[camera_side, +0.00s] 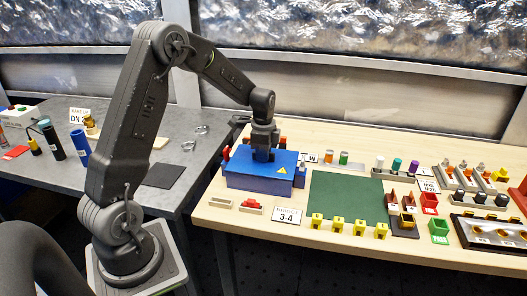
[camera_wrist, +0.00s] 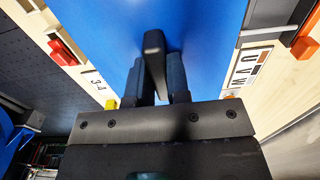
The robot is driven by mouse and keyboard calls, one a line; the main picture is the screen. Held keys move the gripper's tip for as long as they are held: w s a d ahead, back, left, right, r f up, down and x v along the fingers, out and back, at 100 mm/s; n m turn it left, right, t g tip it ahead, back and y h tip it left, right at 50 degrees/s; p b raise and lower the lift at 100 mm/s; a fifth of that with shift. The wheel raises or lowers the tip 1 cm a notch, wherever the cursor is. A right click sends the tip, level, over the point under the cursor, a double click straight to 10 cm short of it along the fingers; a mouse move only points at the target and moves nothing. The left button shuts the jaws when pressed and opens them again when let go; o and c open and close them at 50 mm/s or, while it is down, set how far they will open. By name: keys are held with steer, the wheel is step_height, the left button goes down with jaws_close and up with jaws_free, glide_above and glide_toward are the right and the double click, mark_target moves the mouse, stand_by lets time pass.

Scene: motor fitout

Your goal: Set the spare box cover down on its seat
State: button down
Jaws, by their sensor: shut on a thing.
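A blue box cover (camera_side: 240,164) with a yellow warning triangle lies level on top of a blue box body (camera_side: 255,184) at the left of the wooden table. I cannot tell whether the cover touches its seat all round or sits slightly above it. My gripper (camera_side: 263,154) points straight down over the cover. In the wrist view the cover (camera_wrist: 95,20) fills the middle, and my gripper (camera_wrist: 160,75) is shut on its dark upright handle (camera_wrist: 154,45). The seat beneath the cover is hidden.
Right of the box lies a green mat (camera_side: 346,194), with yellow clips (camera_side: 338,226) along its front. A "3-4" card (camera_side: 289,216) and a red part (camera_side: 252,207) lie in front of the box. A "U V W" card (camera_wrist: 249,68) stands close beside the cover.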

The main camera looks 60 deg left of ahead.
steer(key=c, duration=1)
jaws_free()
step_height(320, 180, up, 14)
steer(key=shift+f, duration=0.1)
steer(key=s+d+r+n+t, duration=0.35)
steer(key=s+d+r, duration=0.25)
steer(key=s+d, duration=0.45)
steer(key=s+d+f+n+t, duration=0.2)
steer(key=s+d+n, duration=0.3)
steer(key=s+d, duration=0.4)
steer(key=shift+s+d+f, duration=0.3)
steer(key=shift+s+f, duration=0.05)
steer(key=shift+s, duration=0.8)
